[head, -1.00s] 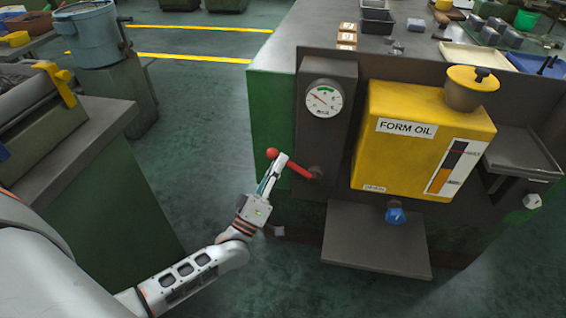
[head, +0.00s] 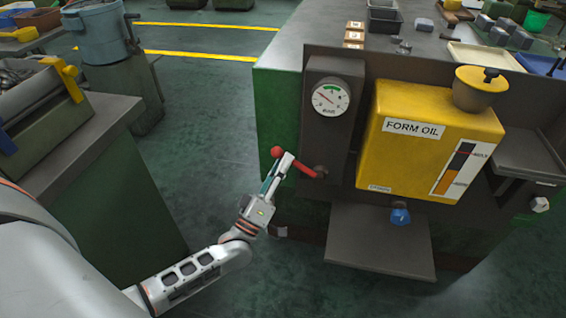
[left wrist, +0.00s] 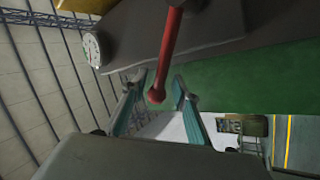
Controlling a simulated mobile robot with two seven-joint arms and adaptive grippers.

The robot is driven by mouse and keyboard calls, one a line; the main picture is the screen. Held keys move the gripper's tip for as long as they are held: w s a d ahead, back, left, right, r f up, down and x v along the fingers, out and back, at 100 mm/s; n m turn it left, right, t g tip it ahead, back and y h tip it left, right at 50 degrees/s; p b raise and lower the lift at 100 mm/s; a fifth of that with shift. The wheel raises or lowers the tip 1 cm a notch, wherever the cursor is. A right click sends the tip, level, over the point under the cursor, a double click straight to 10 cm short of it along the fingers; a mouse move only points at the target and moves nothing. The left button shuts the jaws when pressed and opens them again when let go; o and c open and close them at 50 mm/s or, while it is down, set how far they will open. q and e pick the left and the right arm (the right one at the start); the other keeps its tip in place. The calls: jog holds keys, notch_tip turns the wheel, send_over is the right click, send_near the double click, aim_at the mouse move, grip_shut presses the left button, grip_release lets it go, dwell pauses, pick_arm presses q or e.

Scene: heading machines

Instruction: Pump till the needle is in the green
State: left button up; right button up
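The pressure gauge (head: 331,97) is a white dial on a dark box, with a green band at its top. Its red needle points up and left, to the left of the green band. Below it, a red pump lever (head: 304,166) with a ball end sticks out to the left from a dark pivot. My left gripper (head: 284,163) is at the ball end of the lever. In the left wrist view the lever's ball (left wrist: 156,95) lies between the two spread fingers of the left gripper (left wrist: 157,88), with gaps on both sides. My right gripper is out of view.
A yellow FORM OIL tank (head: 415,150) with a level strip and blue knob (head: 400,216) stands right of the gauge. A dark shelf (head: 380,242) juts out below. A green bench (head: 105,190) stands at left. Open floor lies between.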

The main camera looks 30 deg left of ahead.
pick_arm(q)
jog(key=v, duration=1.1)
jog(key=shift+s+f, duration=0.15)
jog(key=shift+s, duration=0.05)
dwell(0.7)
